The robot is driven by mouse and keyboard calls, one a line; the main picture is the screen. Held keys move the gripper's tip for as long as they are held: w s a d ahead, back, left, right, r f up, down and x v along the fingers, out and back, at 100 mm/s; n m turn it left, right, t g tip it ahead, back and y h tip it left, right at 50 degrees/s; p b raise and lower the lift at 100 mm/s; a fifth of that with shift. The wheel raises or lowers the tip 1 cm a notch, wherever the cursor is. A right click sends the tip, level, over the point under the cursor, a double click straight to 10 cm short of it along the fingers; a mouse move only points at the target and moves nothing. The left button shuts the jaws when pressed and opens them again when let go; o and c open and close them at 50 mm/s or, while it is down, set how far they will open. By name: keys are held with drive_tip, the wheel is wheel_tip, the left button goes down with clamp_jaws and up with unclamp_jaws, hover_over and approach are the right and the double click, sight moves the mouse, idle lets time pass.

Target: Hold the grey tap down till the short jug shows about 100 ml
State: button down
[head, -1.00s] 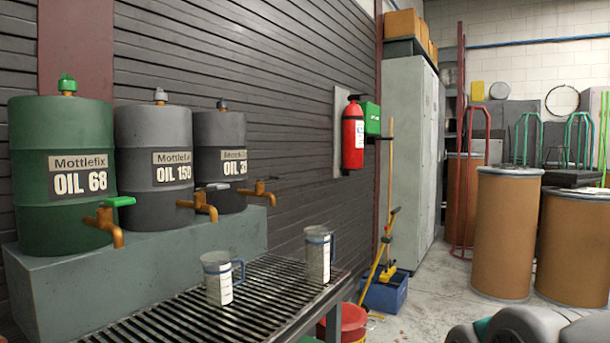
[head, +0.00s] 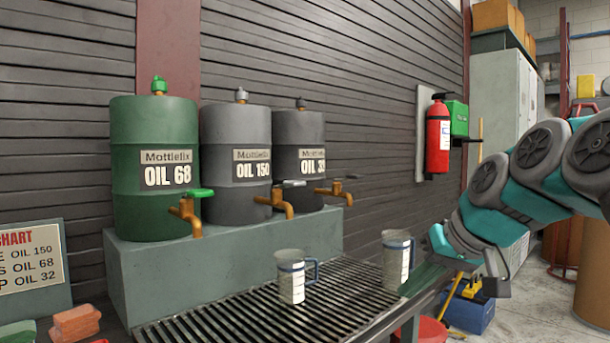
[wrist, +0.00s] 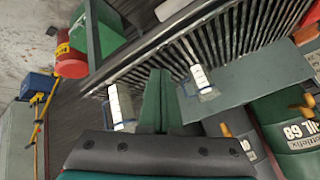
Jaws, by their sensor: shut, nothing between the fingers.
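The grey tap (head: 278,204) has a brass spout and a grey lever and is on the grey OIL 150 drum (head: 236,190). The short jug (head: 290,278) stands upright on the slatted bench, below that spout in the head view; whether it is directly under it I cannot tell. Its liquid level is not readable. The short jug also shows in the wrist view (wrist: 201,82). A taller jug (head: 397,262) stands to its right. My gripper (wrist: 160,75) is shut and empty; its green fingers point over the bench, between the two jugs in the wrist view, away from the grey tap.
The green OIL 68 drum (head: 154,180) with a green-handled tap and the dark OIL 32 drum (head: 299,150) flank the grey one on a ledge (head: 150,265). A chart (head: 30,265) stands at left. A fire extinguisher (head: 438,140) hangs on the wall. The front slats are clear.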

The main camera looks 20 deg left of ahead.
drive_tip(key=w+a+r+n+y, duration=0.1)
drive_tip(key=a+r+n+y, duration=0.1)
drive_tip(key=a+r, duration=0.2)
drive_tip(key=w+a+r+n+t+y+b, duration=0.1)
drive_tip(key=a+r+n+y, duration=0.2)
drive_tip(key=r, duration=0.8)
drive_tip(key=w+a+r+n+y, duration=0.1)
drive_tip(key=a+r+n+y, duration=0.1)
drive_tip(key=a+r, duration=0.4)
drive_tip(key=shift+a+r+n+t+b, duration=0.25)
drive_tip(key=shift+r+n+t+b, duration=0.25)
drive_tip(key=shift+r, duration=0.7)
